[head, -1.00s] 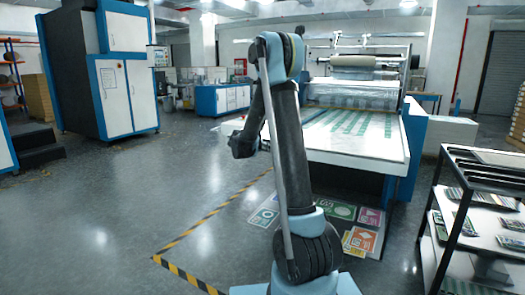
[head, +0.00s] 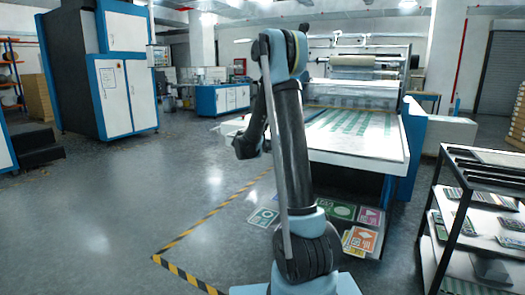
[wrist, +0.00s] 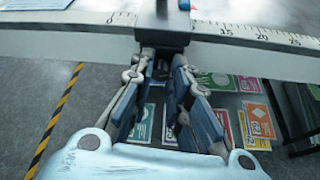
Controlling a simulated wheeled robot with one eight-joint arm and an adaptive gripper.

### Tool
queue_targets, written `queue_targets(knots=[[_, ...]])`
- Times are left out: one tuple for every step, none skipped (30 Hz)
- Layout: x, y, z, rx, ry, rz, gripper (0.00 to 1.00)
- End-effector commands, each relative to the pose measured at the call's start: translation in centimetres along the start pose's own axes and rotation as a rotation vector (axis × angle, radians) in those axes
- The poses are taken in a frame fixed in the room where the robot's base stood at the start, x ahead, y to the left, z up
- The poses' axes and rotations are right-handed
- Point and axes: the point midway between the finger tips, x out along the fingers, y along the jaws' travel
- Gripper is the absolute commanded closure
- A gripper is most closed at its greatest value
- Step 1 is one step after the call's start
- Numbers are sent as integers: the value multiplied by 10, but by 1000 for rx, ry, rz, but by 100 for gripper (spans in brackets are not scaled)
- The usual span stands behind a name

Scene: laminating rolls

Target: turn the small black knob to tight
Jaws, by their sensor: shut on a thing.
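In the wrist view, my gripper (wrist: 163,56) is shut on the small black knob (wrist: 165,36), with a fingertip on each side of it. In the head view my arm reaches toward the laminating machine (head: 365,135), and the gripper and knob cannot be made out there.
Coloured printed sheets (head: 342,211) lie on the floor below the machine's bed. A black-framed shelf rack (head: 480,205) with trays stands at the right. Yellow-black floor tape (head: 205,225) runs at the left. The floor further left is open.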

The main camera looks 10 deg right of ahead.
Motion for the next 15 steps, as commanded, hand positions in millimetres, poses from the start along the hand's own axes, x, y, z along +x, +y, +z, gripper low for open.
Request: queue_targets(knots=[[1, -2, 1, 36, 0, 13, 100], [1, -2, 1, 61, 1, 24, 100], [1, -3, 0, 95, 1, 38, 100], [1, -3, 0, 121, 2, 50, 100], [1, -4, 0, 148, 2, 60, 100], [1, -4, 0, 184, 3, 75, 100], [1, -5, 0, 210, 3, 85, 100], [1, -5, 1, 236, 4, 97, 100], [1, -6, 0, 272, 5, 111, 100], [1, -6, 0, 299, 6, 122, 100], [1, -6, 0, 325, 6, 133, 100], [1, -6, 0, 360, 7, 148, 100], [2, -7, 0, 386, 7, 158, 100], [2, -7, 0, 412, 8, 170, 100], [2, -8, 0, 447, 9, 184, 100]])
